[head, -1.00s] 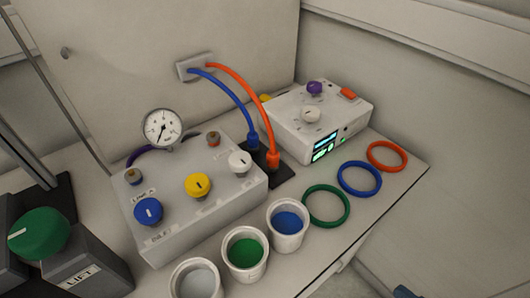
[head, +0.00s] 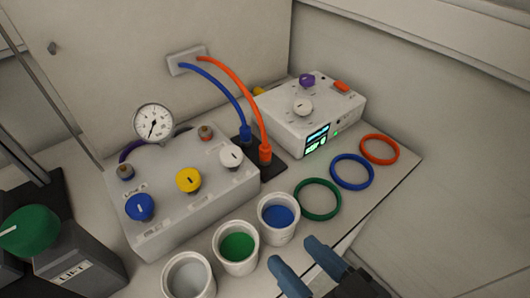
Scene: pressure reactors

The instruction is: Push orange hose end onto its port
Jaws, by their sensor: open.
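The orange hose (head: 239,88) arches from a wall plate down to its orange end (head: 265,153), which stands upright at the dark block (head: 272,170) between the two boxes. Whether it is fully seated on its port cannot be told; the port is hidden under it. The blue hose (head: 219,88) runs beside it to a blue end (head: 246,133) on the same block. My gripper (head: 303,264) is at the bottom of the head view, with blue fingers apart and empty.
A valve box (head: 190,215) with coloured knobs and a gauge (head: 153,123) stands left of the hose ends. A white control box (head: 310,115) stands right. Cups with green (head: 237,248), blue (head: 279,217) and grey (head: 188,277) contents stand in front. Green (head: 318,199), blue (head: 352,171) and orange (head: 379,149) rings lie right.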

